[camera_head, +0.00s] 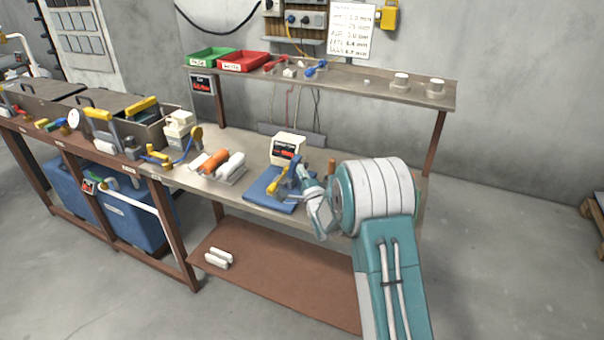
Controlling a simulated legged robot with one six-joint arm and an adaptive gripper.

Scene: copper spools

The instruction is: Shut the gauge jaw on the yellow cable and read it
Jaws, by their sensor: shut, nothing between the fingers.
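A blue mat (257,194) lies on the bench top at the front. On it stands a small device, likely the gauge, with a yellow part (272,188) and a blue upper part. I cannot tell whether the yellow part is the cable or a handle, nor whether the gauge jaw is open. A white box with a dark display (286,150) stands behind the mat; its reading is too small to make out. My gripper (308,190) is shut and empty at the mat's right side, close beside the device. I cannot tell whether they touch.
White and orange spools (214,162) lie left of the mat. A raised shelf (340,83) spans the back, with green (208,57) and red (243,61) trays. Its right post rises behind my arm.

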